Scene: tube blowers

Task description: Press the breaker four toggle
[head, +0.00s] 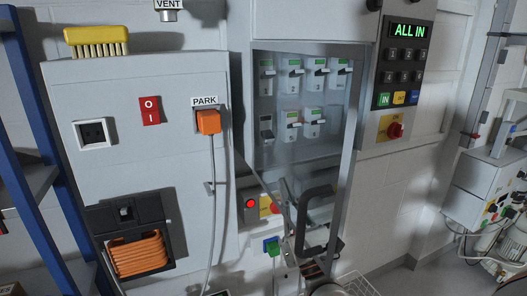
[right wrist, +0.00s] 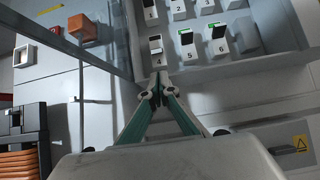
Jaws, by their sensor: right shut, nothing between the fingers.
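The breaker panel (head: 290,155) is a grey recess behind a clear door, with two rows of white breakers. Breaker four (head: 266,128) is at the left of the lower row; no green shows on it, and its toggle looks dark. It also shows in the right wrist view (right wrist: 156,48), labelled 4. Breakers five (right wrist: 188,45) and six (right wrist: 219,42) beside it show green. My right gripper (right wrist: 159,80) is shut and empty, its fingertips just below breaker four in that view; contact is not visible. In the head view the right gripper (head: 286,190) is small, below the panel. My left gripper is not in view.
The clear door's black handle (head: 318,222) is at the lower right of the panel. A keypad (head: 403,68) reading ALL IN is at right. An orange plug (head: 208,121) with a hanging cable is at left. A red light (head: 251,204) is below the panel.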

